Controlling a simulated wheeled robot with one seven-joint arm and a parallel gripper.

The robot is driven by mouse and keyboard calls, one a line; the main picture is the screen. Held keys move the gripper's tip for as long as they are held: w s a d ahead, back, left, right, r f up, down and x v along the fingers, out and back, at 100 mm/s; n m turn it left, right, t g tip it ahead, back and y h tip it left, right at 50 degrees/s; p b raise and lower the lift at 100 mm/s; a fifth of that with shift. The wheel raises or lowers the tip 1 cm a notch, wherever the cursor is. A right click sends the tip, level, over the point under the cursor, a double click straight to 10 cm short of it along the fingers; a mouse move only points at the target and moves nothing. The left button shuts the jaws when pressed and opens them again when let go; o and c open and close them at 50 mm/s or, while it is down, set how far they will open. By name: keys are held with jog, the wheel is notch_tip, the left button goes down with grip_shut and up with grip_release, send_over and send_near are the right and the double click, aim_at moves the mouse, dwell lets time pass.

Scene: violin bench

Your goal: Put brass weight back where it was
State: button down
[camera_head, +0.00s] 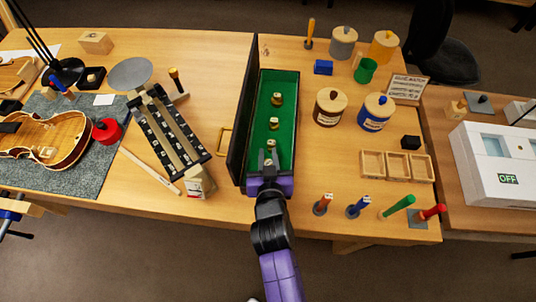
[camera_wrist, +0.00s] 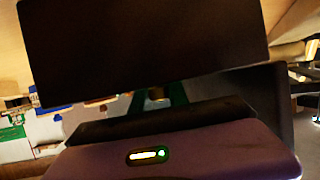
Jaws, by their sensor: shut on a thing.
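A long case with a green lining (camera_head: 289,85) lies open on the bench, its dark lid (camera_head: 243,110) raised along the left side. Brass weights stand in a row in it: one toward the far part (camera_head: 277,99), one in the middle (camera_head: 273,123), and one nearer me (camera_head: 271,144). My gripper (camera_head: 268,165) is at the near end of the case, shut on a brass weight, of which only a small part shows. In the wrist view a brass bit (camera_wrist: 155,96) shows between dark gripper parts with green beside it. The weight's underside is hidden, so contact with the lining cannot be told.
Left are a black balance-like stand (camera_head: 170,135), a violin (camera_head: 50,138) and a red spool (camera_head: 106,131). Right are lidded jars (camera_head: 330,106), an empty wooden tray (camera_head: 397,166) and several coloured-handled tools (camera_head: 398,207) along the front edge.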

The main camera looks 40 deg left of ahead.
jog(key=shift+f+b, duration=0.4)
jog(key=shift+f, duration=0.25)
jog(key=c, duration=1.3)
grip_release()
jog(key=shift+r, duration=0.15)
jog(key=shift+r+p, duration=0.5)
jog(key=shift+r, duration=0.1)
jog(key=b+v, duration=0.1)
jog(key=v, duration=1.1)
jog(key=shift+a, duration=0.1)
